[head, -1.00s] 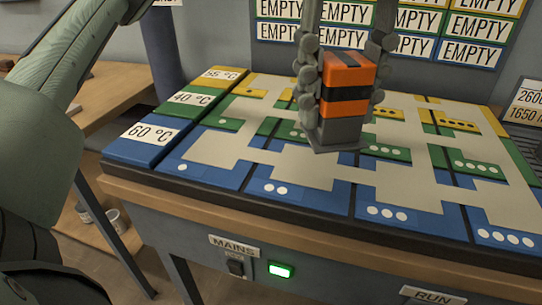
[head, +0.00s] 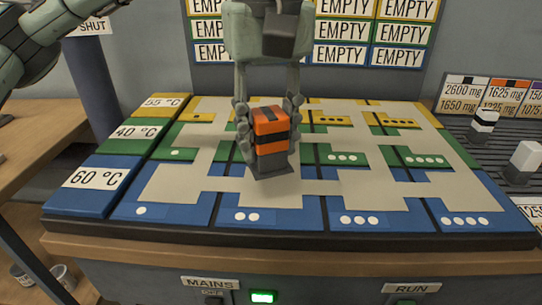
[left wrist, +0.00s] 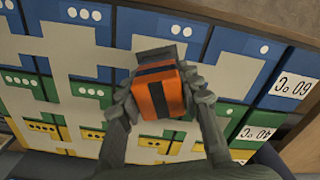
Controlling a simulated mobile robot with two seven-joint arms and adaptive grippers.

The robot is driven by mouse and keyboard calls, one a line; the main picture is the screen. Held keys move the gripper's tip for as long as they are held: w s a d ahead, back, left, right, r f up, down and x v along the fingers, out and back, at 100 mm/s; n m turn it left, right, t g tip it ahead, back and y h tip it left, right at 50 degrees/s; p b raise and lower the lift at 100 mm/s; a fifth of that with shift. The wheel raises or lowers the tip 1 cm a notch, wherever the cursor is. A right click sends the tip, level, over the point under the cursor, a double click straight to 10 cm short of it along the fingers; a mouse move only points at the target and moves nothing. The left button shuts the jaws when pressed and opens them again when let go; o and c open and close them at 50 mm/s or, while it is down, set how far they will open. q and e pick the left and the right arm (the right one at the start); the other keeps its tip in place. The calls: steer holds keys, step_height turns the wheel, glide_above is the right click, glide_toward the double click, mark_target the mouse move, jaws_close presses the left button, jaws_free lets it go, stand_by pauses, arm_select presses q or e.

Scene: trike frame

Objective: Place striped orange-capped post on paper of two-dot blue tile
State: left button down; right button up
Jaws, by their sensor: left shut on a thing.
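The striped orange-capped post (head: 270,138) has an orange top with black stripes and a grey foot. My left gripper (head: 269,125) is shut on it and holds it upright. The gripper and the post (left wrist: 160,88) also show in the left wrist view. The two-dot blue tile (head: 258,218) is in the front blue row, with grey-beige paper behind its dots. The post's foot is over or on the paper near the back of this tile; I cannot tell whether it touches. My right gripper is not in view.
The board has blue, green and yellow rows, with a 60 °C block (head: 93,181) at the left. A rack (head: 470,140) at the right holds a black-banded white post (head: 484,121) and a white post (head: 524,158). The paper around the held post is clear.

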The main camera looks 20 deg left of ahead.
mark_target(272, 161)
arm_select(q)
steer(key=shift+w+a+f, duration=0.1)
steer(key=shift+w+f, duration=0.45)
steer(key=shift+w, duration=0.35)
steer(key=shift+f, duration=0.2)
step_height(272, 161, down, 3)
steer(key=shift+f, duration=0.35)
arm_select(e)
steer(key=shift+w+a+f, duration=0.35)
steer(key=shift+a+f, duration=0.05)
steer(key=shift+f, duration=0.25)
arm_select(q)
steer(key=shift+f, duration=0.1)
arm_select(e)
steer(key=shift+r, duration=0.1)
arm_select(q)
steer(key=c, duration=1.2)
jaws_free()
steer(key=shift+o, duration=0.8)
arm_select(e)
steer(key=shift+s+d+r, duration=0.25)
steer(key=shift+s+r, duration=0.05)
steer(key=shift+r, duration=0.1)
